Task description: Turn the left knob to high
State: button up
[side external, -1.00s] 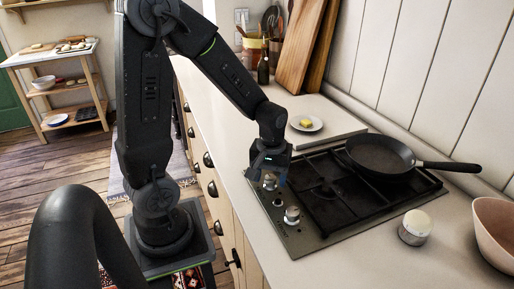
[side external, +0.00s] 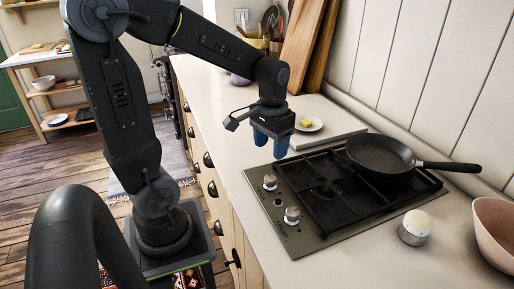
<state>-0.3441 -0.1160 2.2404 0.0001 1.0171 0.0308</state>
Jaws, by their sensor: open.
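The stove's control strip (side external: 282,236) runs along the hob's near-left edge and carries two pale, metallic-looking knobs. The farther knob (side external: 270,182) is close to the hob's far-left corner, and the nearer knob (side external: 292,216) is closer to the camera. The setting marks are too small to read. My gripper (side external: 271,152) is open and empty, with its blue fingers pointing down. It hangs above and beyond the farther knob, apart from it. Both knobs are in plain view.
A dark frying pan (side external: 380,156) sits on the black grate, its handle pointing right. A white-topped jar (side external: 415,228) and a pinkish bowl (side external: 495,235) stand on the counter at right. Behind my gripper are a small plate (side external: 310,124) with something yellow and leaning wooden boards (side external: 310,50).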

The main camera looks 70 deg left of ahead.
jog(key=s+d+r+m+t, duration=0.3)
jog(key=s+d+r+t, duration=0.2)
jog(key=d, duration=0.4)
jog(key=shift+s+d+r+m+t, duration=0.35)
jog(key=shift+s+r, duration=0.5)
jog(key=shift+s, duration=0.4)
jog(key=shift+w+a, duration=0.1)
jog(key=w+a+f+n+g, duration=0.4)
jog(key=w+a+f+g, duration=0.25)
jog(key=a, duration=0.35)
jog(key=s+d+r+m+t, duration=0.4)
jog(key=s+d+r+t, duration=0.2)
jog(key=d, duration=0.4)
jog(key=shift+s+r, duration=0.25)
jog(key=shift+s, duration=0.1)
